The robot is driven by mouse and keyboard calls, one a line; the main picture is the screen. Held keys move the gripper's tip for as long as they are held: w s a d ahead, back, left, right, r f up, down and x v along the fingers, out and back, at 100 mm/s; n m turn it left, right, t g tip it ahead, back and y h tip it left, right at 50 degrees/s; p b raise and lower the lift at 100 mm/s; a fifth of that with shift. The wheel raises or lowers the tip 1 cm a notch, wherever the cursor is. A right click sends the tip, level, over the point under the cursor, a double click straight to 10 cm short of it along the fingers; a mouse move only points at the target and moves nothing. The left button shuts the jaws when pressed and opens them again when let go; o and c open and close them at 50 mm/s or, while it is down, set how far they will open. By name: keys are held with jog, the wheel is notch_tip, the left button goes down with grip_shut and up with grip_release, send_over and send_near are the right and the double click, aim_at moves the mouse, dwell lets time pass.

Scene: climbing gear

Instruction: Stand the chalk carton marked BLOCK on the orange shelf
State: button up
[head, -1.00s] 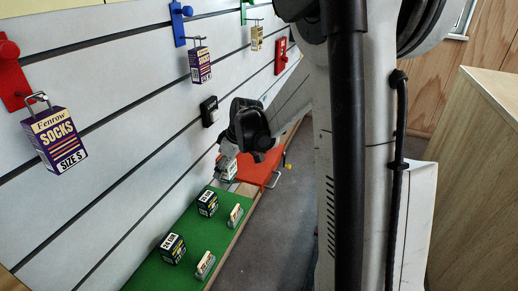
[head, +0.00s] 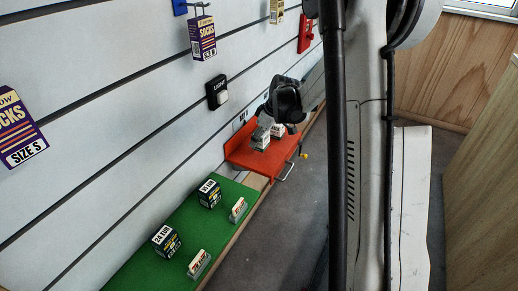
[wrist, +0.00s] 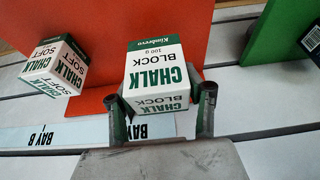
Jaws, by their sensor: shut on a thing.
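The chalk carton marked BLOCK (wrist: 155,75), white and green, is between my gripper's two fingers (wrist: 160,106) in the wrist view. In the head view the carton (head: 260,138) shows small below my gripper (head: 268,124), over the orange shelf (head: 240,154). I cannot tell whether its base touches the shelf. The orange shelf (wrist: 105,22) also fills the upper wrist view. A second chalk carton, marked SOFT (wrist: 55,66), is on the left there, apart from the BLOCK carton. It also shows behind the held carton in the head view (head: 278,130).
The green shelf (head: 140,255) adjoins on the near side, with dark cartons (head: 209,193) and small cards (head: 199,264). A metal handle (head: 286,172) juts from the orange shelf's front.

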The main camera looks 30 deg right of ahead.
aim_at(258, 147)
jog(key=shift+f+b, duration=0.55)
jog(key=shift+f, duration=1.45)
jog(key=shift+f, duration=0.2)
jog(key=o, duration=1.2)
